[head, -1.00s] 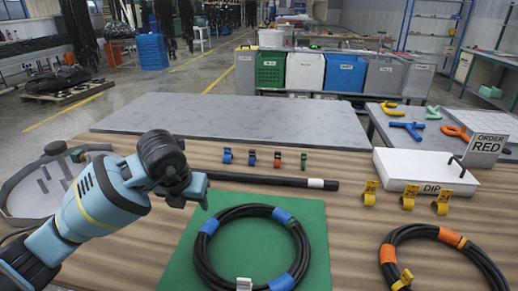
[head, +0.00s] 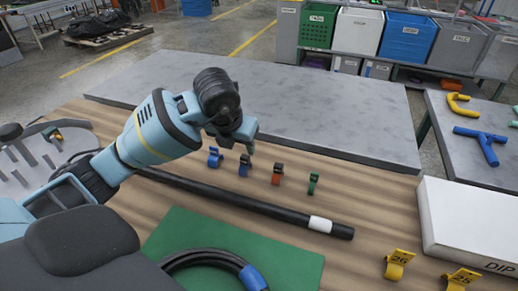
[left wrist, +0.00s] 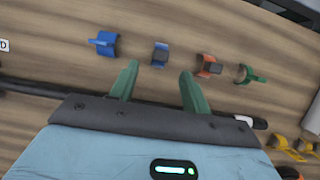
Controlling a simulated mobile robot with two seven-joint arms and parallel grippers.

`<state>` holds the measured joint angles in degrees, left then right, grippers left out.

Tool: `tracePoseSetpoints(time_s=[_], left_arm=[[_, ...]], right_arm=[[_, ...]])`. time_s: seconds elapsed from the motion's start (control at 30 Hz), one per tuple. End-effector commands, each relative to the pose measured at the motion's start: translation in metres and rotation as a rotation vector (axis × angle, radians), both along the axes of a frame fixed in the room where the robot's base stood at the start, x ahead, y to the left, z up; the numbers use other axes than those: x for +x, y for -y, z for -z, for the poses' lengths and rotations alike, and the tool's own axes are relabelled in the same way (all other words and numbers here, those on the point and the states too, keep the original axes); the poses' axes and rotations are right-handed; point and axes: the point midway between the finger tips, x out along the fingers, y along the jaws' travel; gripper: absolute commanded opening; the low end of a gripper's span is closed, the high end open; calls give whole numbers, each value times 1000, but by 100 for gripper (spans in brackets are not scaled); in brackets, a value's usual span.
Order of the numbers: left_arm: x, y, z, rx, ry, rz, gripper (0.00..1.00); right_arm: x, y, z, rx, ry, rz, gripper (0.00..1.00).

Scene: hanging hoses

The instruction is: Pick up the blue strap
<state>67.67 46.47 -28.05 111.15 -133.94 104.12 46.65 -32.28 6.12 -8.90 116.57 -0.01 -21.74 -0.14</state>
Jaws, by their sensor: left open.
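A row of small clip-like straps stands on the wooden table. A blue strap (head: 214,157) is at its left end, also in the left wrist view (left wrist: 104,43). A second strap, blue with a dark part (head: 245,166), is beside it and shows in the left wrist view (left wrist: 160,54). My left gripper (head: 249,137) is above the row, open and empty. In the left wrist view its green fingertips (left wrist: 160,70) are spread just short of the second blue strap, with the first blue strap to their left. My right gripper is not in view.
An orange strap (head: 278,174) and a green strap (head: 313,183) continue the row to the right. A black tube (head: 255,205) lies in front. A green mat (head: 230,245) with a black coil (head: 205,258) is nearer. A white DIP box (head: 470,225) stands at right.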

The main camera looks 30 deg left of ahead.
Motion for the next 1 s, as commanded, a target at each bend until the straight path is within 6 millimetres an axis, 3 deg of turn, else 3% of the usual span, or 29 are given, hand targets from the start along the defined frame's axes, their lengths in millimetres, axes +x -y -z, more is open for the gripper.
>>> tracePoseSetpoints(time_s=[0.37, 0.67, 1.0], left_arm=[[4, -1, 12, -1, -3, -2, 47], [11, -2, 26, 0, 0, 0, 47], [28, -4, 65, -1, -2, -1, 47]], right_arm=[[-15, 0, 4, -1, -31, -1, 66], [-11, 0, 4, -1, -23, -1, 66], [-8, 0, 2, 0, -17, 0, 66]])
